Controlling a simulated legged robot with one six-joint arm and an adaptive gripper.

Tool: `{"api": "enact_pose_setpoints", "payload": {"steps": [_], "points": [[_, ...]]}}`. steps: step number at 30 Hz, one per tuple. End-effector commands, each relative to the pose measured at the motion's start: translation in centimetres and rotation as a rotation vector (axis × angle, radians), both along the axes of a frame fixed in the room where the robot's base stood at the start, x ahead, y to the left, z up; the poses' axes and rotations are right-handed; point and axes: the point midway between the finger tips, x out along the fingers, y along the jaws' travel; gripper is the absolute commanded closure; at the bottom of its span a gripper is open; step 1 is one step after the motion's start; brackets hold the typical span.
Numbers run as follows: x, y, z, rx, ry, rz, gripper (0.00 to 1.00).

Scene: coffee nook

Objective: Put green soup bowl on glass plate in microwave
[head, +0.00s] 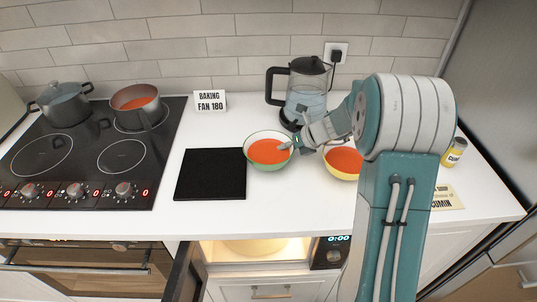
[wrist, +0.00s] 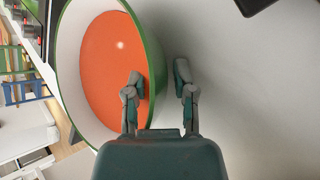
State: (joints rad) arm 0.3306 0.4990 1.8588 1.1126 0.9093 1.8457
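The green soup bowl (head: 261,162) stands on the white counter, right of a black mat, with orange-red soup in it. It fills the left of the wrist view (wrist: 68,70). My gripper (head: 291,146) is at the bowl's right rim. In the wrist view my gripper (wrist: 160,80) has one finger over the inside of the bowl and the other outside, with the rim between them. A gap shows between the fingers, so it is open. The microwave (head: 330,253) is under the counter, lit inside, with its door (head: 186,272) open. A round plate (head: 252,247) shows partly inside.
A yellow bowl (head: 342,175) of soup stands close on the right, partly behind my arm. A kettle (head: 306,98) is behind the bowls. The black mat (head: 211,174) lies left, and the hob (head: 85,160) with pots is farther left. A yellow-labelled jar (head: 453,153) stands right.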

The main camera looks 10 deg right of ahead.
Motion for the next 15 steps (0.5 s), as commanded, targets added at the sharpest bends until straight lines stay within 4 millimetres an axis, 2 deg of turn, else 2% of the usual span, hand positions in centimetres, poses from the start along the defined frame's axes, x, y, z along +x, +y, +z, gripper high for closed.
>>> {"api": "enact_pose_setpoints", "payload": {"steps": [6, 8, 9, 15], "points": [[0.09, 0.08, -0.11, -0.001, -0.001, -0.001, 0.66], [0.09, 0.08, -0.11, -0.001, -0.001, -0.001, 0.93], [0.08, 0.08, -0.1, -0.001, -0.001, -0.001, 1.0], [0.11, 0.08, 0.02, 0.001, -0.002, -0.002, 1.0]]}}
